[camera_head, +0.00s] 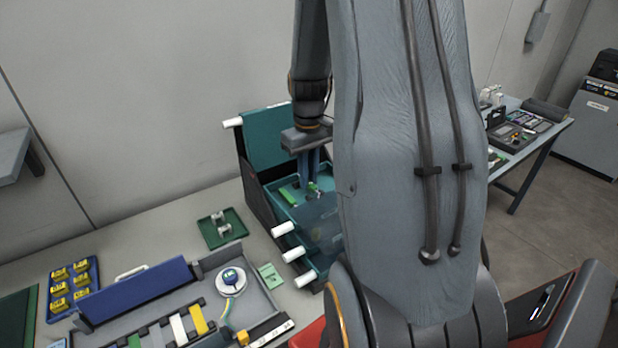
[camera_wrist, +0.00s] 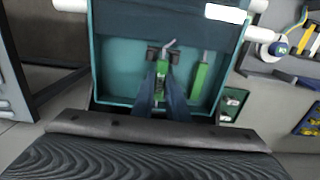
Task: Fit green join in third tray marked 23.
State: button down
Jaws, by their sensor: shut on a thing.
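My gripper (camera_head: 311,180) reaches down into a teal tray (camera_head: 330,215) of the black-sided tray stack. In the wrist view my gripper (camera_wrist: 160,98) is shut on a green join (camera_wrist: 161,76), low over the floor of the tray (camera_wrist: 122,62). I cannot tell whether the join touches the floor. A second green piece (camera_wrist: 200,82) lies beside it in the same tray, and it also shows in the head view (camera_head: 289,196). A raised teal tray (camera_head: 266,139) stands tilted up behind. I can read no tray number; my arm hides the stack's right side.
White tray handles (camera_head: 283,229) stick out at the front of the stack. A small green dish (camera_head: 221,228) stands left of it. A grey work tray with a blue bar (camera_head: 140,290) and a yellow-block rack (camera_head: 73,285) lie further left. My arm blocks the right.

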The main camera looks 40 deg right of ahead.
jog(key=shift+f, duration=0.65)
jog(key=shift+f, duration=0.1)
jog(key=c, duration=1.7)
grip_release()
jog(key=shift+c, duration=0.2)
notch_tip(320, 180, up, 12)
jog(key=b, duration=0.3)
jog(key=s+a+f, duration=0.3)
jog(key=a, duration=0.4)
jog(key=s+a+f+t, duration=0.1)
jog(key=s+a+f, duration=0.2)
jog(key=a, duration=0.4)
jog(key=s+a+f, duration=0.2)
jog(key=s+a, duration=0.1)
jog(key=a, duration=0.5)
jog(key=shift+f+n, duration=0.3)
jog(key=shift+f, duration=0.1)
jog(key=shift+a, duration=0.1)
